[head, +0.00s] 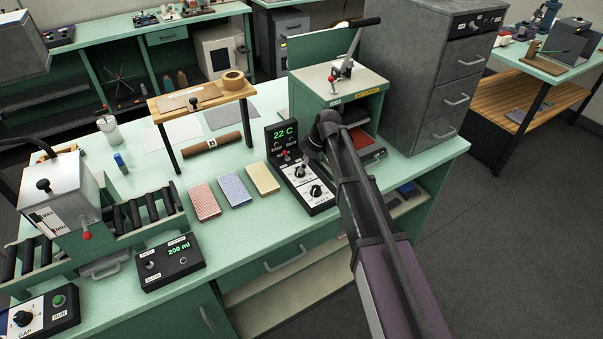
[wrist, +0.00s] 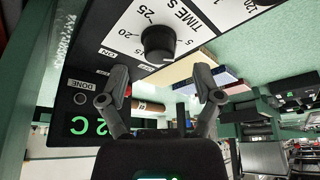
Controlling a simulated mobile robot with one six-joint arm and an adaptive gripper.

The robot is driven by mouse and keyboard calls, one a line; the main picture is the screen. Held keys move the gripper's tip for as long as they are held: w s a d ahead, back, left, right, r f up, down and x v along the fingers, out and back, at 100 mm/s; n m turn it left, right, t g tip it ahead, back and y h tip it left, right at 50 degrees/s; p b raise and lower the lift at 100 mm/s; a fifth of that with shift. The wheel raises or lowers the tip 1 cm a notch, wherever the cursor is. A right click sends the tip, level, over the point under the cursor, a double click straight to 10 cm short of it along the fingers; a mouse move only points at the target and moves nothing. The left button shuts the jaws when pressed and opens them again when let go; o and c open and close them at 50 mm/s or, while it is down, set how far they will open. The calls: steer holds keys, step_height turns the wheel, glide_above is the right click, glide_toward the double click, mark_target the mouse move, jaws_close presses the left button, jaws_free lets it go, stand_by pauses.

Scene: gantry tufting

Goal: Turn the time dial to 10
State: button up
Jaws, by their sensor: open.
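The time dial (wrist: 157,42) is a round black knob on a white plate marked "TIME S". It shows upside down in the wrist view, with 5, 20 and 25 legible around it. I cannot read where its pointer stands. In the head view the time dial (head: 301,170) is the upper of two knobs on a black control panel (head: 272,149) with a green "22 C" display. My gripper (wrist: 161,76) is open and empty, its two fingers spread apart in front of the dial and not around it. In the head view my gripper (head: 312,147) is close above the panel.
A second knob (head: 316,190) sits just below the time dial. A press-like machine (head: 325,83) with a lever stands behind my arm. Pink, blue and yellow blocks (head: 234,190) lie left of the panel. A grey drawer cabinet (head: 425,70) stands right.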

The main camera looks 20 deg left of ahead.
steer(key=shift+b+x, duration=1)
steer(key=shift+x, duration=0.4)
steer(key=shift+d, duration=0.1)
jaws_close()
